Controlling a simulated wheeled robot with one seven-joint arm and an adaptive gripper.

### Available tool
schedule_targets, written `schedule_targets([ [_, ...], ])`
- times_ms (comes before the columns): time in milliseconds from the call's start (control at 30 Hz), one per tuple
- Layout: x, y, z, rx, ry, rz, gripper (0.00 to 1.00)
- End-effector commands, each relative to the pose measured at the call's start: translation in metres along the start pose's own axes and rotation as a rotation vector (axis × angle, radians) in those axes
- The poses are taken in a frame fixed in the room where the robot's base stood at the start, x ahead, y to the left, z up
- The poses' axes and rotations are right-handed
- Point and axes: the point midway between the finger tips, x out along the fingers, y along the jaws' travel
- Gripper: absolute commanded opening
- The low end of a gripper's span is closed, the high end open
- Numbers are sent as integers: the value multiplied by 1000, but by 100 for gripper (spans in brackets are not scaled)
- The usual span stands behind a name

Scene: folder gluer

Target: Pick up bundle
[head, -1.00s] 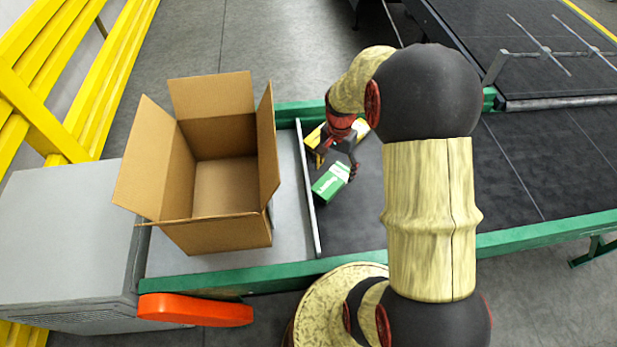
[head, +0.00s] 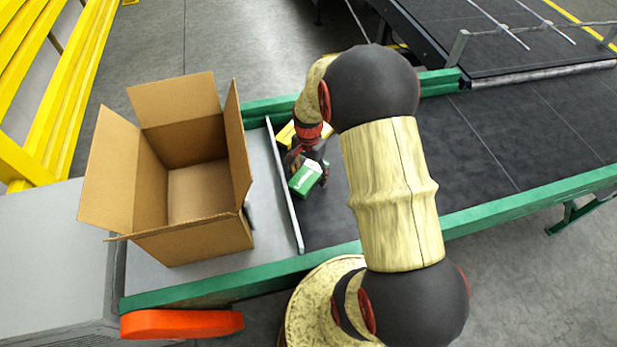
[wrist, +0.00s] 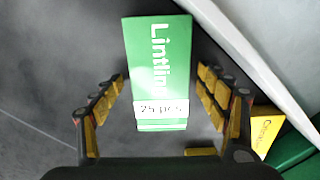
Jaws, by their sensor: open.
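The bundle is a green and white box (head: 306,178) lying on the dark conveyor belt, close to the grey metal bar. In the wrist view the green bundle (wrist: 160,70) shows its printed face, with "Lintlin" and "25 pcs" on it. My gripper (head: 309,167) is over the bundle. In the wrist view my gripper (wrist: 160,95) is open, with one finger on each side of the bundle's near end. I see gaps between the fingers and the box. My gripper covers part of the bundle in the head view.
An open, empty cardboard box (head: 196,240) stands left of the metal bar (head: 285,190). A yellow packet (head: 285,134) lies behind my gripper, and a yellow item (wrist: 265,135) shows at lower right in the wrist view. The belt (head: 480,150) to the right is clear.

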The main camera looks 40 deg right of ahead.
Motion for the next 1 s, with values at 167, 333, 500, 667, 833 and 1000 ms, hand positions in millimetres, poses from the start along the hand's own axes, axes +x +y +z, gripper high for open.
schedule_targets([
  [167,0,-1,-1,0,2,-2,74],
  [333,0,-1,0,0,1,-1,66],
  [500,0,-1,0,0,1,-1,57],
  [667,0,-1,0,0,1,-2,48],
  [833,-1,-1,0,0,1,-2,38],
  [1000,-1,-1,-1,0,1,-2,28],
])
